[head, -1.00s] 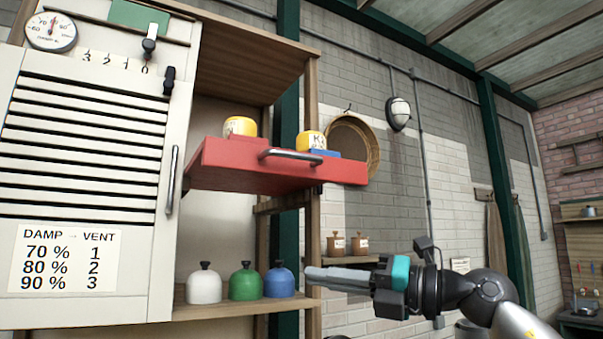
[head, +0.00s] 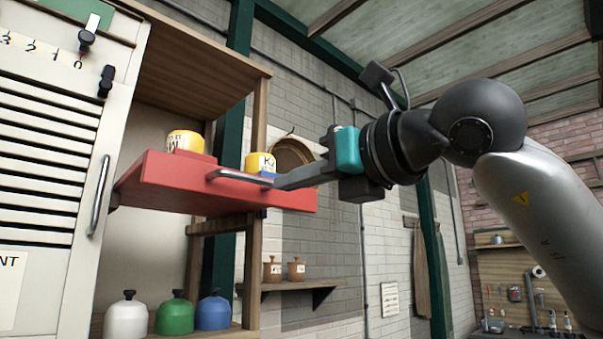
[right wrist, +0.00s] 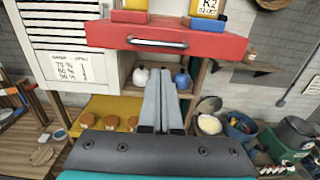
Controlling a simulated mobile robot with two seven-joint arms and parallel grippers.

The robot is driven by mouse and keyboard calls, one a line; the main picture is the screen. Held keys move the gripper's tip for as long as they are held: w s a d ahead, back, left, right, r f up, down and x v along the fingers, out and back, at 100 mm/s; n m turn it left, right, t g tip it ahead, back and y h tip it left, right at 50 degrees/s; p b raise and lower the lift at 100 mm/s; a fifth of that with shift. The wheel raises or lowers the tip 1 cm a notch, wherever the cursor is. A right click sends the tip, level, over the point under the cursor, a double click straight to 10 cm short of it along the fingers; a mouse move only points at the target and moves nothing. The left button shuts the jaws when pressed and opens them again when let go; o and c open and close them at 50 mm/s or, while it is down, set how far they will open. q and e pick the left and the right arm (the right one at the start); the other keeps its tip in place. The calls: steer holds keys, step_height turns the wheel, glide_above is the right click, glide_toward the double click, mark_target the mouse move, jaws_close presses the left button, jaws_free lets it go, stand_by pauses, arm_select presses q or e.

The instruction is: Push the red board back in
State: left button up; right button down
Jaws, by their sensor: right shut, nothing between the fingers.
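The red board (head: 215,185) sticks out of the wooden shelf, with a grey bar handle (head: 240,177) on its front. It also shows at the top of the right wrist view (right wrist: 165,35). Two yellow pots stand on it, a left one (head: 185,141) and a right one (head: 260,161); the right one has a blue piece under it. My right gripper (head: 280,184) is shut and empty, its fingertips overlapping the board's front near the handle's right end in the head view. In the right wrist view the fingertips (right wrist: 160,72) appear below the handle. I cannot tell whether they touch.
White (head: 126,318), green (head: 175,315) and blue (head: 213,312) bell-shaped weights stand on the lower shelf. A slatted white cabinet door (head: 45,160) is left of the board. A wall shelf (head: 290,286) holds two brown jars. Open space lies right of the board.

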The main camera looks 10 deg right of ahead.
mark_target(240, 198)
arm_select(q)
step_height(240, 198, up, 3)
steer(key=shift+d+f+p, duration=0.1)
steer(key=shift+p, duration=1.15)
arm_select(e)
steer(key=x, duration=1)
